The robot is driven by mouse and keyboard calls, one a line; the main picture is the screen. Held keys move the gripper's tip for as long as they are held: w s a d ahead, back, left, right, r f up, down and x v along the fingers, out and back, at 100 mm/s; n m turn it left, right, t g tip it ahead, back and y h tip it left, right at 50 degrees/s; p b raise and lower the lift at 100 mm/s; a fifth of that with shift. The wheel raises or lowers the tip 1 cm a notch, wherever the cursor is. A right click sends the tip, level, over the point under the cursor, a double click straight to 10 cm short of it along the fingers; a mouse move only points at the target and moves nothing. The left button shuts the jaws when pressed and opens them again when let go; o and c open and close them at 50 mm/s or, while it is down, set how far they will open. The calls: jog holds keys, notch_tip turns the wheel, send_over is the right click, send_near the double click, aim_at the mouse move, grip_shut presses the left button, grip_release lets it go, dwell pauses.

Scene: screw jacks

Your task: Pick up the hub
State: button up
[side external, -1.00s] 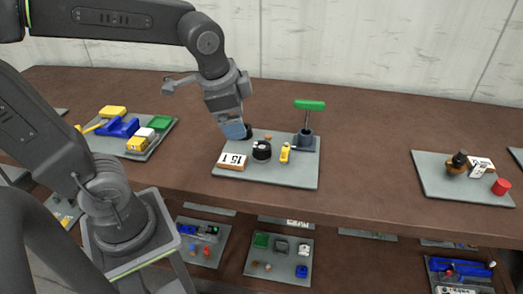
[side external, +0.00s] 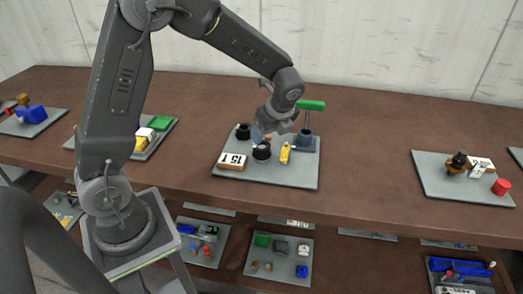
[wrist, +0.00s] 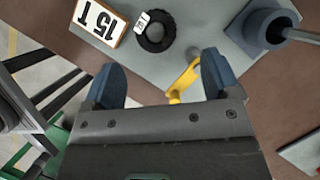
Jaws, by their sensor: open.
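A black round piece (side external: 261,152), probably the hub, sits on the grey middle board (side external: 300,177). In the wrist view it is a black ring (wrist: 157,40) with a small white piece at its upper left. A second black round piece (side external: 242,131) stands farther back on the board, so which one is the hub is not certain. My gripper (side external: 261,134) is above the board, near the front black piece and partly covering the view behind it. In the wrist view my gripper (wrist: 165,80) has its blue fingers wide apart, with the black ring beyond them. Nothing is held.
A "15 T" block (side external: 232,161) lies left of the black piece. A yellow part (side external: 285,154) is close on the right. The blue-based jack (side external: 305,142) with its tall green handle (side external: 310,105) rises at the back right. Other loaded boards stand left and right.

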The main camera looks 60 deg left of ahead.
aim_at(262, 146)
jog(key=x, duration=0.3)
jog(key=shift+s+x, duration=0.15)
jog(key=shift+x, duration=1.15)
jog(key=shift+s+x, duration=0.15)
jog(key=shift+x, duration=1.15)
jog(key=shift+a, duration=0.1)
jog(key=shift+c, duration=0.4)
jog(key=c, duration=1.1)
jog(key=shift+r, duration=0.15)
